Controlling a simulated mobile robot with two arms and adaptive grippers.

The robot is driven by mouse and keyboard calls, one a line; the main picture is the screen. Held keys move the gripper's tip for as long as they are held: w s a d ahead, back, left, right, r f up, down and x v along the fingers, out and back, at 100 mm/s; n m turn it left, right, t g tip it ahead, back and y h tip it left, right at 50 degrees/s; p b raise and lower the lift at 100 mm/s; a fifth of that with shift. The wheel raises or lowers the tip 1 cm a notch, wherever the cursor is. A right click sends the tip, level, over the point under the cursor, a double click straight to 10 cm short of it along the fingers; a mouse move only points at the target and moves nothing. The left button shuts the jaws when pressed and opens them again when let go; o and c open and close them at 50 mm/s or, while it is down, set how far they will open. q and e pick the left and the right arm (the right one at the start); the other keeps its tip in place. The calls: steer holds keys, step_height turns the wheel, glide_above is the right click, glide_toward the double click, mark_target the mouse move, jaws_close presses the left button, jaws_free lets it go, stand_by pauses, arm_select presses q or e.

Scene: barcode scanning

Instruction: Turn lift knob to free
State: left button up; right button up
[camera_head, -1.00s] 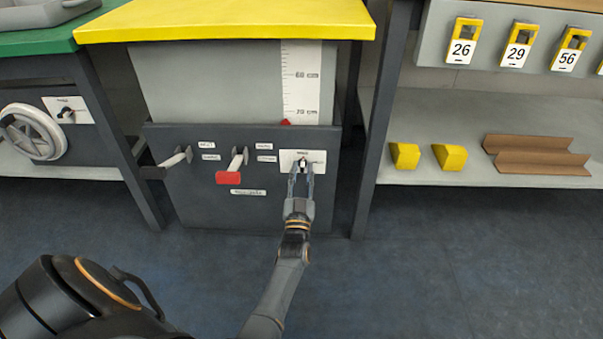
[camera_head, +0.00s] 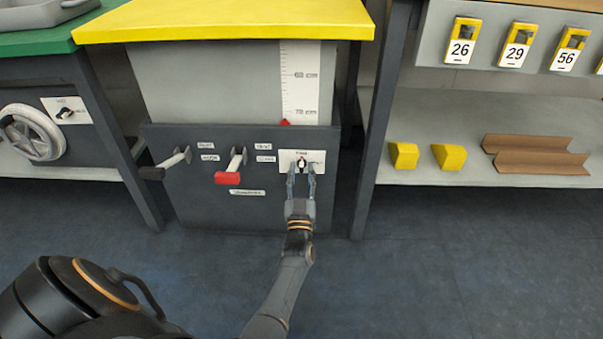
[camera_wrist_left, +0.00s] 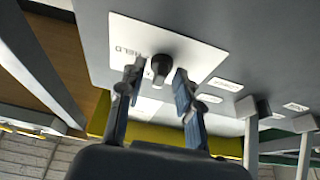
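A small dark lift knob (camera_head: 302,163) sits on a white label plate (camera_head: 316,157) at the right of the dark front panel under the yellow-topped table. My left gripper (camera_head: 301,176) is in front of the plate with its fingers apart. In the left wrist view the knob (camera_wrist_left: 160,67) lies between the fingertips (camera_wrist_left: 159,75) of my left gripper, with a visible gap on each side. The lettering beside it reads roughly "HELD", and part of the plate's print is hidden. My right gripper is not in view.
A red-handled lever (camera_head: 228,177) and a black-handled lever (camera_head: 152,173) stick out of the panel to the left. The yellow tabletop (camera_head: 225,20) overhangs above. Yellow blocks (camera_head: 404,155) and brown angled pieces (camera_head: 540,160) lie on the right shelf. The floor in front is clear.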

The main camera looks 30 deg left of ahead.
arm_select(q)
steer(key=s+d+r+m+g+h+p, duration=0.15)
steer(key=s+m+h+p, duration=1)
steer(key=m, duration=1.15)
steer(key=s+d+f+n+g+p, duration=0.2)
steer(key=s+d+n+g+p, duration=0.2)
steer(key=s+p, duration=0.6)
steer(key=s+d+f+n+g+p, duration=0.2)
steer(key=s+d+n+g+p, duration=0.3)
steer(key=s+p, duration=0.5)
steer(key=d+g+p, duration=0.1)
steer(key=p, duration=0.6)
steer(key=shift+d+n+p, duration=0.3)
steer(key=shift+s, duration=0.1)
